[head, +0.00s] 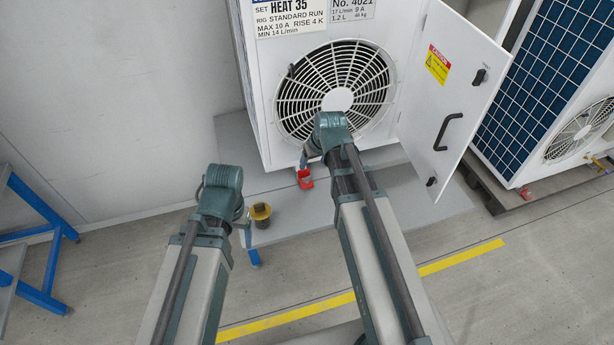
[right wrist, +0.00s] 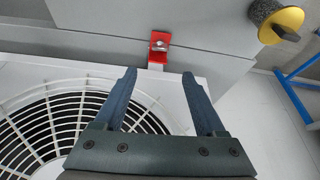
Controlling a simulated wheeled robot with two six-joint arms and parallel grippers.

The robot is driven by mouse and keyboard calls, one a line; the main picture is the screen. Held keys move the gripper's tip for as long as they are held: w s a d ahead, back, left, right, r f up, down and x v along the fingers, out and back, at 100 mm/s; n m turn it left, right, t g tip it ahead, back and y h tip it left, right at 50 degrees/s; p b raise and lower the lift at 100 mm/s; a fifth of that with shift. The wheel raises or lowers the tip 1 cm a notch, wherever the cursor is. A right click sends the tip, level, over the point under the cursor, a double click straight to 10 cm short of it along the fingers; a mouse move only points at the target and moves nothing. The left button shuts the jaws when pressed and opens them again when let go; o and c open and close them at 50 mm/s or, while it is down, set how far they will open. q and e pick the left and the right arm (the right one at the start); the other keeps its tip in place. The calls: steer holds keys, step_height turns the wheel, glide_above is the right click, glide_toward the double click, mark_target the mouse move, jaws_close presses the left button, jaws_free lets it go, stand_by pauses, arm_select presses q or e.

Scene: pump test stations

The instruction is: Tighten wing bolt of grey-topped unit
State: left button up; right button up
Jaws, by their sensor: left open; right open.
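The near white unit (head: 262,110) has a round fan grille and an open door; its top is out of view, so I cannot tell its colour. A red bracket (head: 304,178) is at its foot. In the right wrist view the red bracket (right wrist: 161,60) carries a small silver bolt (right wrist: 160,45); its wings are not clear. My right gripper (head: 304,160) is just above the bracket. In the right wrist view its fingers (right wrist: 159,75) are apart, empty, with the bracket beyond their tips. My left gripper (head: 248,238) is open and lower left, near the yellow-rimmed dark cylinder.
The dark cylinder with a yellow disc (head: 260,213) stands on the grey base plate. The open white door (head: 452,100) juts out right. A second unit with blue fins (head: 540,90) stands farther right. A blue-framed bench (head: 40,215) is at left. A yellow line crosses the floor.

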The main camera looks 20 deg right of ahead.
mark_target(306, 178)
steer(key=shift+d, duration=0.1)
steer(key=b+x, duration=1.2)
steer(key=x, duration=0.1)
steer(key=shift+w+f+b, duration=0.15)
steer(key=shift+f+b, duration=0.25)
steer(key=shift+r, duration=0.1)
steer(key=shift+c, duration=0.3)
jaws_close()
